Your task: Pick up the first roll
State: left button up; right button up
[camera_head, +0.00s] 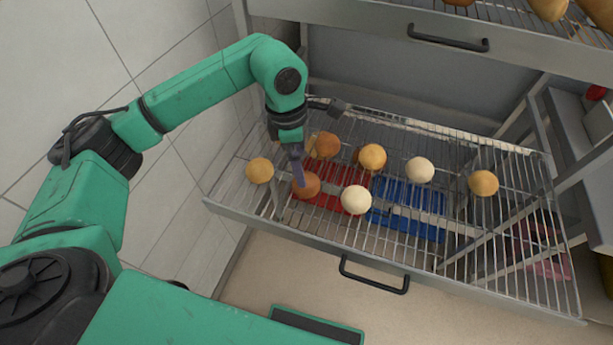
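Several round rolls lie on a pulled-out wire rack (480,245). A reddish-brown roll (306,185) is right at the tip of my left gripper (300,172), which points down over the rack's left part. One finger partly covers this roll; I cannot tell whether the gripper touches or grips it. Another brown roll (326,144) lies just behind, and a golden roll (259,170) lies to the left. A pale roll (356,199), a golden roll (372,157), a pale roll (420,170) and a golden roll (483,183) lie to the right. My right gripper is out of view.
The rack has a front rail with a black handle (374,281). Another rack with a handle (448,40) and more bread is above. Red (334,199) and blue (421,201) items show below the wires. A tiled wall (165,50) is at left.

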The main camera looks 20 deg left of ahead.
pick_arm(q)
jog(key=f+p, duration=0.1)
jog(key=f, duration=0.1)
jog(key=f+p, duration=0.1)
jog(key=f, duration=0.1)
jog(key=d+f+p, duration=0.1)
jog(key=f, duration=0.2)
jog(key=shift+w, duration=0.35)
jog(key=shift+f, duration=0.35)
pick_arm(e)
jog(key=r, duration=0.1)
jog(key=w+r, duration=0.1)
jog(key=r, duration=0.1)
jog(key=shift+w+a+r, duration=0.15)
jog(key=shift+r, duration=0.05)
pick_arm(q)
jog(key=c, duration=1.2)
jog(key=shift+o, duration=0.2)
jog(key=shift+r, duration=0.1)
pick_arm(e)
jog(key=shift+f, duration=0.1)
